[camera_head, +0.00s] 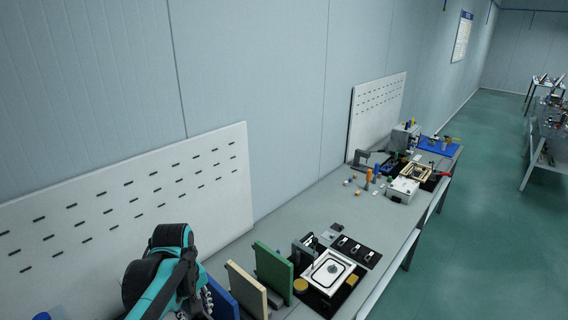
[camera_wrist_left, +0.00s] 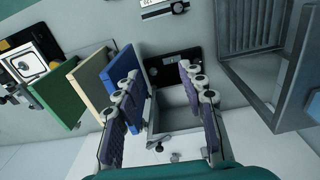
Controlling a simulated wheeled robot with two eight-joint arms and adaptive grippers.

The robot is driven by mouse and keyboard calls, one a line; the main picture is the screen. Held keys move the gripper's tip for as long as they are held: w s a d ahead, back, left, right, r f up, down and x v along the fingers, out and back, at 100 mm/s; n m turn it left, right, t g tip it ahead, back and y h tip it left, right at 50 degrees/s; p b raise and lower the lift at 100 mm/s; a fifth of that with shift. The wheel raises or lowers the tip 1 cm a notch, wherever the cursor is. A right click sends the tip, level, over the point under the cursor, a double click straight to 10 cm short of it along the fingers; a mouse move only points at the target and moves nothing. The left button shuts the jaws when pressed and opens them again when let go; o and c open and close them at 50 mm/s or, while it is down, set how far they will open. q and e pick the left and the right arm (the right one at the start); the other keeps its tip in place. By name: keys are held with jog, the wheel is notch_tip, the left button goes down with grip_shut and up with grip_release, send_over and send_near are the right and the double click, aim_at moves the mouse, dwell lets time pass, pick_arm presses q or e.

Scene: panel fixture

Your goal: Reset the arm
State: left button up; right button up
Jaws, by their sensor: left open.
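My left arm (camera_head: 165,270), teal and black, comes in at the lower left of the head view. Its gripper is mostly hidden behind the arm there, close to a blue panel (camera_head: 221,300). In the left wrist view my left gripper (camera_wrist_left: 158,82) is open, its two padded fingers spread apart with nothing held. Beyond the fingers are a black plate and a grey open metal box (camera_wrist_left: 172,112). The blue panel also shows in the wrist view (camera_wrist_left: 122,68), beside the left finger. My right gripper is not in view.
A cream panel (camera_head: 245,290) and a green panel (camera_head: 273,273) stand upright beside the blue one. A white-framed fixture (camera_head: 328,272) sits farther along the bench (camera_head: 335,205). A larger grey open bin (camera_wrist_left: 262,70) is at the wrist view's right. A slotted white board (camera_head: 130,205) stands along the wall.

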pick_arm(q)
jog(key=s+d+f+m+t+b, duration=0.2)
jog(key=s+f+m+t+b, duration=0.1)
jog(key=f+b, duration=0.4)
jog(key=s+d+f+m+t+b, duration=0.1)
jog(key=s+f+m+t+b, duration=0.2)
jog(key=s+f+m+b, duration=0.2)
notch_tip(320, 180, down, 4)
jog(key=m+b, duration=0.1)
jog(key=b, duration=0.2)
jog(key=shift+d+t, duration=0.35)
jog(key=shift+t, duration=0.05)
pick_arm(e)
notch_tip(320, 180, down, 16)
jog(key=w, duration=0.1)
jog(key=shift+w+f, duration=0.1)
